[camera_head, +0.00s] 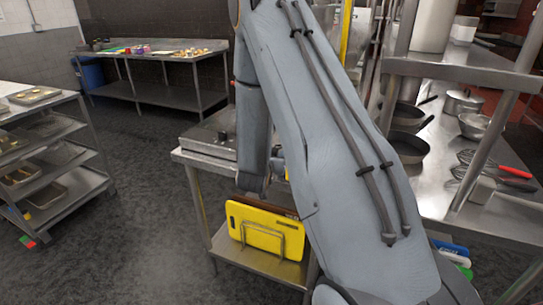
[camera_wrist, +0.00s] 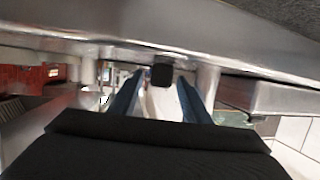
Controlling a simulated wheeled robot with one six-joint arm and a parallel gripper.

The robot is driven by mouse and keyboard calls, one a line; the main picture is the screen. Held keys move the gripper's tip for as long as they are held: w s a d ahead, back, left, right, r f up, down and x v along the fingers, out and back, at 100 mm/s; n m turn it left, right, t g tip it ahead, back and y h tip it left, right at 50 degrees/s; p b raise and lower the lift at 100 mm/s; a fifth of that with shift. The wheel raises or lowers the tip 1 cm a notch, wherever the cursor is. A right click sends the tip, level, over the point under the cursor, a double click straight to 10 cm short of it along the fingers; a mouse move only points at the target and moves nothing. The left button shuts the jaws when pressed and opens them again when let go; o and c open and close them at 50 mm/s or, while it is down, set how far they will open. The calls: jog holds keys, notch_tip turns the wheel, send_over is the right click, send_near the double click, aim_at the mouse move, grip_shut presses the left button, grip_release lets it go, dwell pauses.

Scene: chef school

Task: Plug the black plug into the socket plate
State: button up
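In the wrist view, the two blue-grey fingers of my gripper (camera_wrist: 160,80) stand apart, with visible space on both sides between them. A small black block (camera_wrist: 161,75), possibly the black plug, shows between the fingertips against a metal edge; neither finger visibly touches it. In the head view, a small black piece (camera_head: 222,135) stands on a flat metal unit (camera_head: 208,140) on the steel table; I cannot tell whether it is the same piece. My arm hides my gripper in the head view. I cannot make out the socket plate for certain in either view.
A yellow board (camera_head: 256,226) stands in a wire rack on the table's lower shelf. Pans (camera_head: 408,147) and whisks (camera_head: 497,170) lie on the right counter. A tray rack (camera_head: 60,190) stands at left, and a long table (camera_head: 150,90) at the back. The floor between is clear.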

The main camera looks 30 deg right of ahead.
jog(key=shift+a, duration=0.1)
jog(key=b+v, duration=0.1)
jog(key=v, duration=0.5)
jog(key=shift+s+a+b, duration=0.15)
jog(key=shift+a+b, duration=0.1)
jog(key=shift+b, duration=0.15)
jog(key=shift+s+a+r, duration=0.25)
jog(key=shift+s, duration=0.25)
